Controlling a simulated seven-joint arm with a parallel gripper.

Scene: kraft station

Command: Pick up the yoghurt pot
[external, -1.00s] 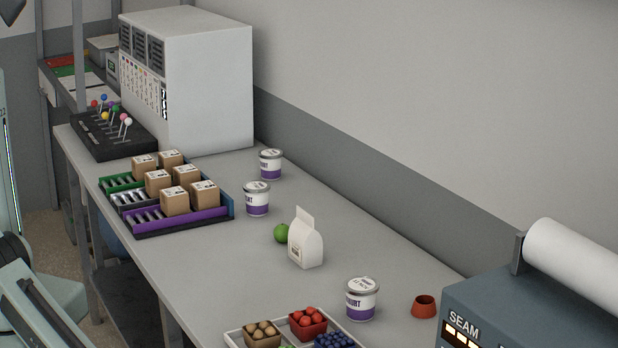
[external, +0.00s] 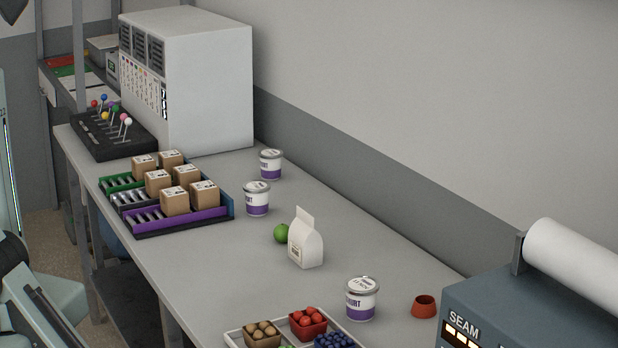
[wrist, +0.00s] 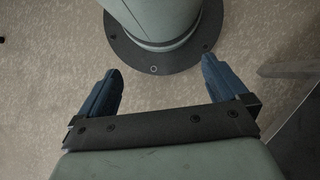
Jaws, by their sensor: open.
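Three white yoghurt pots with purple bands and pale lids stand upright on the grey worktop in the external view. One pot (external: 362,299) is at the front right, beside the fruit tray. Another pot (external: 257,199) is near the middle, right of the carton rack, and a third pot (external: 270,164) is farther back. My gripper (wrist: 160,82) shows in the wrist view, open with nothing between its blue fingers. It points down over the speckled floor and my round base, away from the pots. The external view shows part of my arm at the lower left, but not the fingers.
A white paper bag (external: 306,240) and a green ball (external: 281,233) stand between the pots. A rack of brown boxes (external: 175,201) is at left.

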